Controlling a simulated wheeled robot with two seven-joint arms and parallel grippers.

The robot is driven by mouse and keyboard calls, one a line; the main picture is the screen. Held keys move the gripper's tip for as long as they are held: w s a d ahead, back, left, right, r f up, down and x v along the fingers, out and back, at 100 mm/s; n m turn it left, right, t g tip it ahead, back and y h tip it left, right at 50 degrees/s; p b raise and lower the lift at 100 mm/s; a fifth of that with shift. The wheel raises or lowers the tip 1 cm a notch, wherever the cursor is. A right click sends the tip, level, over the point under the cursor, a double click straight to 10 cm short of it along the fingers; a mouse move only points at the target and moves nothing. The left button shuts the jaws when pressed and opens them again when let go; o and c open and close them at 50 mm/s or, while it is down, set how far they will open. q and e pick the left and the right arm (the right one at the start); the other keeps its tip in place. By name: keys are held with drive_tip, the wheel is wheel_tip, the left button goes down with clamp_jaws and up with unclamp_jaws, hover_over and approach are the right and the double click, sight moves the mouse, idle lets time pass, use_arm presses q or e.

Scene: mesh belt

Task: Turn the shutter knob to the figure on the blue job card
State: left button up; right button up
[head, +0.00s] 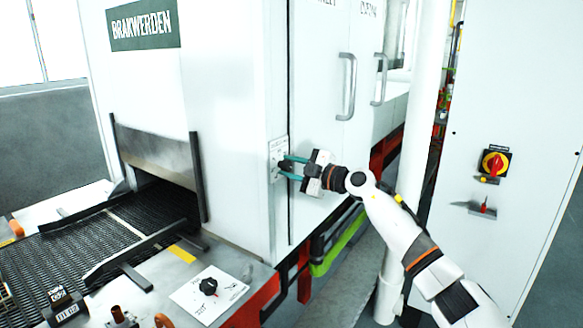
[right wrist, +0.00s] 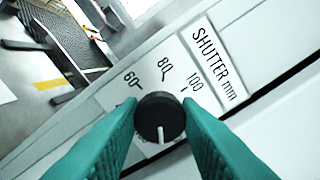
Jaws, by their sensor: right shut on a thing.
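The shutter knob (right wrist: 160,118) is round and black, with a white line on its face pointing to the bottom of the right wrist view. The white plate (right wrist: 205,62) behind it reads "SHUTTER mm" with figures 60, 80 and 100; other figures are hidden by the fingers. My right gripper (right wrist: 161,112) has green fingers shut on the knob from both sides. In the head view my right gripper (head: 284,168) reaches the dial plate (head: 275,150) on the white machine's side; the knob is not clear there. I see no blue job card and no left gripper.
A mesh belt (head: 100,240) runs out of the machine opening at left. A second black knob (head: 208,286) sits on a white plate on the front table. Door handles (head: 347,87) are above right of my gripper. A red-yellow switch (head: 495,163) is on the right cabinet.

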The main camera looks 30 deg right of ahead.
drive_tip(key=shift+n, duration=1.1)
drive_tip(key=n, duration=0.2)
drive_tip(key=shift+n, duration=0.4)
drive_tip(key=n, duration=0.2)
drive_tip(key=shift+f+n, duration=0.1)
drive_tip(key=shift+n, duration=0.2)
drive_tip(key=n+b, duration=0.1)
drive_tip(key=n, duration=0.2)
drive_tip(key=shift+f+n, duration=0.1)
drive_tip(key=shift+n, duration=0.2)
drive_tip(key=n+b, duration=0.3)
drive_tip(key=n, duration=0.3)
drive_tip(key=shift+f, duration=0.1)
drive_tip(key=n+b, duration=0.2)
drive_tip(key=n, duration=0.2)
drive_tip(key=shift+n+b, duration=0.85)
drive_tip(key=shift+n, duration=0.55)
